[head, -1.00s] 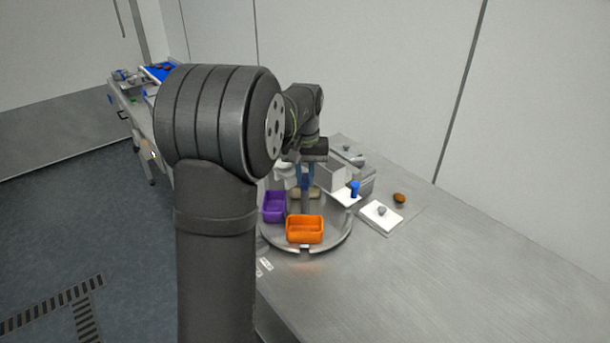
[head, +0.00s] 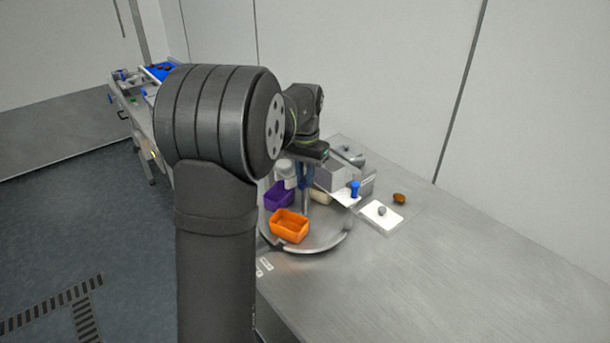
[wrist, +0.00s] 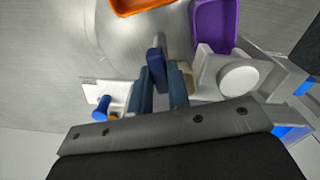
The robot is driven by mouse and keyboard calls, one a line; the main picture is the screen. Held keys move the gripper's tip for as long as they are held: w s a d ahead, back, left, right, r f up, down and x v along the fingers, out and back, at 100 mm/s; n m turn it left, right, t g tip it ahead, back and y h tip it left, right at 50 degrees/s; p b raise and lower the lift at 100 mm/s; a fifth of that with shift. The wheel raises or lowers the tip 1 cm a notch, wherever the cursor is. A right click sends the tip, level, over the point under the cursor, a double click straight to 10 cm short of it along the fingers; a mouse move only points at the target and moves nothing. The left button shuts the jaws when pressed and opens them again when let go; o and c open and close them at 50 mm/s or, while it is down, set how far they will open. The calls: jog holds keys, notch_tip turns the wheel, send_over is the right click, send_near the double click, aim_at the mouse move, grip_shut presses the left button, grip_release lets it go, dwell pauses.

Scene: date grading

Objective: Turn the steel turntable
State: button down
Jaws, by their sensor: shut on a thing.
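The round steel turntable (head: 325,238) lies on the bench and carries an orange tub (head: 289,227) at its front left, a purple tub (head: 278,196) at its left and a pale beige tub (head: 321,197) towards the back. A grey upright handle (head: 306,203) stands on it. My gripper (head: 307,178) is above the turntable, shut on this handle. In the wrist view, my gripper's blue-grey fingers (wrist: 162,92) close at the handle; its exact contact is partly hidden. The orange tub (wrist: 140,5) and purple tub (wrist: 216,25) also show there.
A white round-topped device (wrist: 237,78) stands close beside my fingers. Behind the turntable is a grey box (head: 331,176). A blue knobbed item (head: 354,188), a white pad (head: 381,216) and a brown date (head: 399,198) lie to the right. The front right bench is clear.

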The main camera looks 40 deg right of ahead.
jog(key=shift+r+m, duration=0.1)
jog(key=shift+m, duration=11)
jog(key=c, duration=1.4)
grip_release()
jog(key=shift+o, duration=0.2)
